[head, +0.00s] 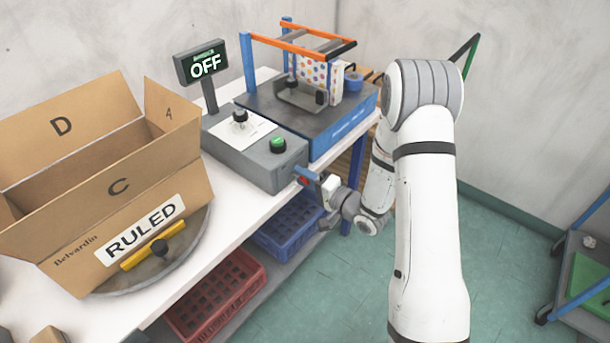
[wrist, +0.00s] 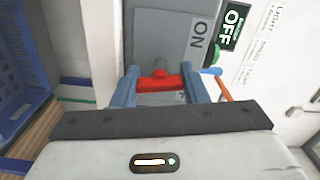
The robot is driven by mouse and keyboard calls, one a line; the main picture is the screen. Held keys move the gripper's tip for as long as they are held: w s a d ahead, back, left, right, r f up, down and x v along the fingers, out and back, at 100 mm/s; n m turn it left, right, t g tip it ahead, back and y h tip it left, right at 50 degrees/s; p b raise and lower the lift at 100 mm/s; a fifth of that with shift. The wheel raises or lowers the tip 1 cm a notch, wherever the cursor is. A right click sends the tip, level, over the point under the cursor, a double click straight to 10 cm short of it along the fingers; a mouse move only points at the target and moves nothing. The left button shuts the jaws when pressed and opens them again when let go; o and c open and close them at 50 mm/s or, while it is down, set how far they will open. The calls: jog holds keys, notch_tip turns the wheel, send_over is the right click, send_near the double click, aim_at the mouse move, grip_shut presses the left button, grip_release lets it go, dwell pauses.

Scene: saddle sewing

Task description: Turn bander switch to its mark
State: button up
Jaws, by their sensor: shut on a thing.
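The bander switch is a red handle (wrist: 160,82) on the end face of the grey control box (head: 252,155). In the wrist view it lies crosswise between the two blue fingers of my gripper (wrist: 160,70), which is shut on it. In the head view my gripper (head: 306,174) is at the box's near right end, and only a little red of the switch (head: 303,180) shows. An ON label (wrist: 200,38) is on the face, above and right of the handle. A second label below the handle is mostly hidden. The bander display (head: 205,66) reads OFF.
A cardboard box (head: 115,190) marked RULED stands on a round turntable (head: 185,262) at the left of the white table. The blue bander (head: 335,128) is behind the control box. Blue (head: 287,225) and red (head: 215,297) crates sit below the table.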

jog(key=shift+m+p, duration=0.3)
jog(key=shift+m, duration=0.6)
jog(key=o, duration=1)
jog(key=v, duration=0.8)
jog(key=shift+b, duration=0.4)
